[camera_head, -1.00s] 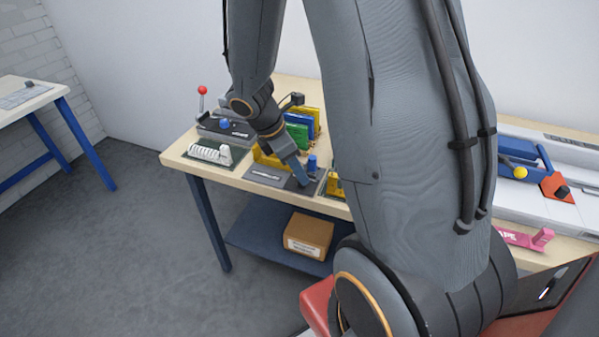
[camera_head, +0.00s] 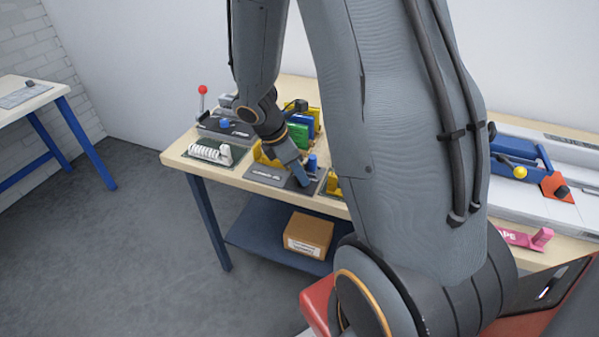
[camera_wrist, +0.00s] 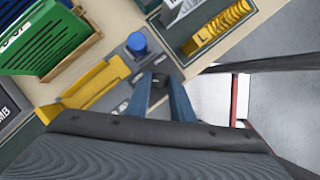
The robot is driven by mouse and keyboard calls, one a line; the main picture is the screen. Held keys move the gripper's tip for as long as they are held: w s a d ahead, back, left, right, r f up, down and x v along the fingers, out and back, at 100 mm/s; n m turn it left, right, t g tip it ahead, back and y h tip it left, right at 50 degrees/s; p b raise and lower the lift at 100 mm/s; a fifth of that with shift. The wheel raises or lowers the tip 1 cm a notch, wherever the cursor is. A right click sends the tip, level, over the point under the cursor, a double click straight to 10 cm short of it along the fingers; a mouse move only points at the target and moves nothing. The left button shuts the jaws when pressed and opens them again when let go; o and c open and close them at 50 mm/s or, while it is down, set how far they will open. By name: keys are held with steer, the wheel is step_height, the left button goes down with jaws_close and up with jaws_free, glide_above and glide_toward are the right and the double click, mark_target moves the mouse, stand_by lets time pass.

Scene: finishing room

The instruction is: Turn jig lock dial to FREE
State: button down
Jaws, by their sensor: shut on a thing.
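The jig stands at the front of the workbench, with a grey base plate (camera_head: 266,174), a yellow fence (camera_wrist: 88,86) and an upright blue cylinder (camera_head: 312,162). The blue cylinder also shows in the wrist view (camera_wrist: 137,42), just beyond the fingers. My gripper (camera_head: 304,183) points down at the plate beside it. In the wrist view my gripper (camera_wrist: 161,88) has its two blue fingers shut on a small dark dial (camera_wrist: 159,80). The dial's pointer and the FREE mark cannot be made out; the fingers and wrist hide part of the plate.
Green holders (camera_wrist: 42,38) stand behind the jig. A tray with yellow pieces (camera_wrist: 216,30) is close on its other side. A white coil piece (camera_head: 210,153) and a red-ball lever (camera_head: 202,90) are at the bench's left. A cardboard box (camera_head: 307,234) sits on the lower shelf.

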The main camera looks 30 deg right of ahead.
steer(key=m+g+p, duration=0.1)
steer(key=m, duration=0.2)
steer(key=shift+w+r+m+p, duration=0.1)
steer(key=shift+w+m+p, duration=0.05)
steer(key=shift+m+p, duration=0.25)
steer(key=m+g, duration=0.1)
steer(key=m, duration=0.1)
steer(key=m+y+p, duration=0.1)
steer(key=m, duration=0.1)
steer(key=shift+w+d+g, duration=0.15)
steer(key=shift+d+g, duration=0.05)
steer(key=shift+g, duration=0.2)
steer(key=m+y, duration=0.1)
steer(key=m, duration=0.2)
steer(key=m+y, duration=0.1)
steer(key=m, duration=0.1)
steer(key=shift+d+m+g, duration=0.15)
steer(key=shift+m+g, duration=0.25)
steer(key=shift+d+m+y, duration=0.1)
steer(key=shift+m+y, duration=0.8)
steer(key=shift+m, duration=1.1)
steer(key=c, duration=1.6)
jaws_free()
steer(key=shift+o, duration=0.2)
